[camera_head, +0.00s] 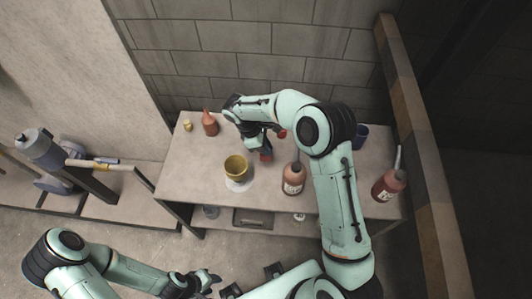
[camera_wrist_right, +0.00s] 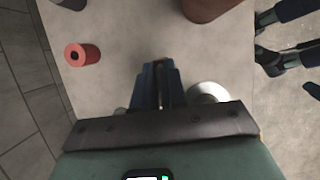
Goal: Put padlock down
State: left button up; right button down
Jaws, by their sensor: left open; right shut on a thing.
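My right gripper (camera_head: 258,143) is low over the table, right of the yellow pot, pointing down. It is shut on a small dark reddish block, which I take as the padlock (camera_head: 266,155). The padlock is small and partly covered by the fingers; I cannot tell whether it touches the tabletop. In the right wrist view the blue-dark fingers (camera_wrist_right: 160,85) are close together, and the padlock cannot be made out between them. My left gripper (camera_head: 213,279) is open and empty in front of the table.
The table (camera_head: 190,175) holds a yellow pot (camera_head: 236,166), an orange bottle (camera_head: 210,124), a brown bottle (camera_head: 294,180), a blue cup (camera_head: 360,136) and a red bottle (camera_head: 388,186). A red cylinder (camera_wrist_right: 82,55) stands near the right gripper. The table's left part is mostly clear.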

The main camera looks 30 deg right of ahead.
jog(key=shift+f, duration=1.95)
jog(key=shift+f, duration=0.1)
jog(key=shift+f, duration=0.15)
jog(key=c, duration=1.2)
grip_release()
